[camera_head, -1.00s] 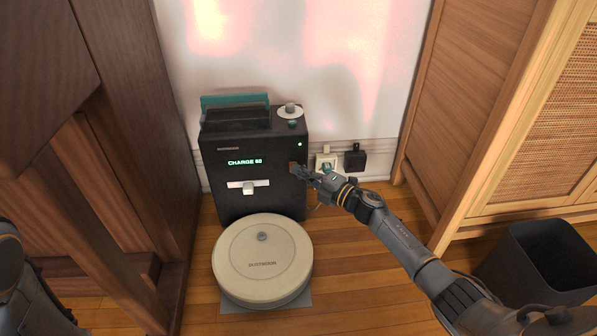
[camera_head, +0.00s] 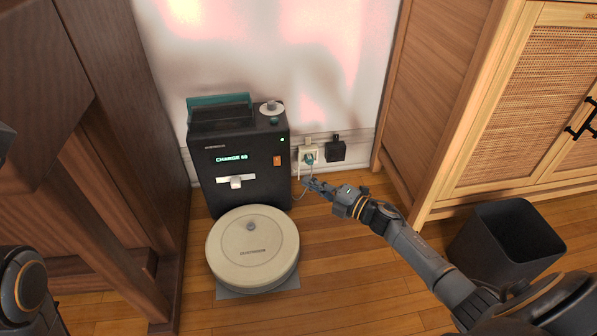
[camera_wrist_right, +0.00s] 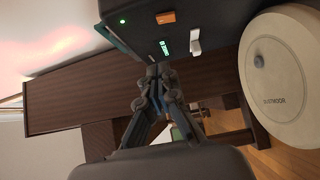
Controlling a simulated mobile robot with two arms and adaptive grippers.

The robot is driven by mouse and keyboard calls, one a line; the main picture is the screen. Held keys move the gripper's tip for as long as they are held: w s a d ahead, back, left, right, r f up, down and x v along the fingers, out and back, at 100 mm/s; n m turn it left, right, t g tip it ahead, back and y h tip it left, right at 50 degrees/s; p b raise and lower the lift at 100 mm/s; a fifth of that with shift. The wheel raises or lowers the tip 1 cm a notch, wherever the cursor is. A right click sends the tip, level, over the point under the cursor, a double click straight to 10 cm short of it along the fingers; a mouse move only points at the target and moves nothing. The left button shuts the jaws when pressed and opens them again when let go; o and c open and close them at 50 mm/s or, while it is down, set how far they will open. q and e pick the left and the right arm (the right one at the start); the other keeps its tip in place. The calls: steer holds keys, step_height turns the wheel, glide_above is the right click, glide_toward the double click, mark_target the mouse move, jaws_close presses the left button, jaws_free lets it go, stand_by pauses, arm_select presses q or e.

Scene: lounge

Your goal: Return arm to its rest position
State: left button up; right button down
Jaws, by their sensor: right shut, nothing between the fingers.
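My right arm reaches in from the lower right of the head view. Its gripper (camera_head: 308,184) is shut and empty, in the air to the right of the black charging dock (camera_head: 240,165) and apart from it. The dock has an orange switch (camera_head: 277,160), a white lever and a green lit display reading CHARGE. In the right wrist view the shut fingers (camera_wrist_right: 158,72) point toward the dock (camera_wrist_right: 195,65). Part of my left arm (camera_head: 25,285) shows at the lower left edge; its gripper is out of view.
A round cream robot vacuum (camera_head: 253,262) sits at the dock's foot. A wall outlet (camera_head: 308,154) with plugs is right of the dock. A dark bin (camera_head: 490,255) stands beside my right arm. Wooden furniture (camera_head: 120,120) is at left, a cane-front cabinet (camera_head: 515,110) at right.

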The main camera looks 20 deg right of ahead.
steer(key=shift+s+d, duration=0.25)
steer(key=shift+s, duration=0.25)
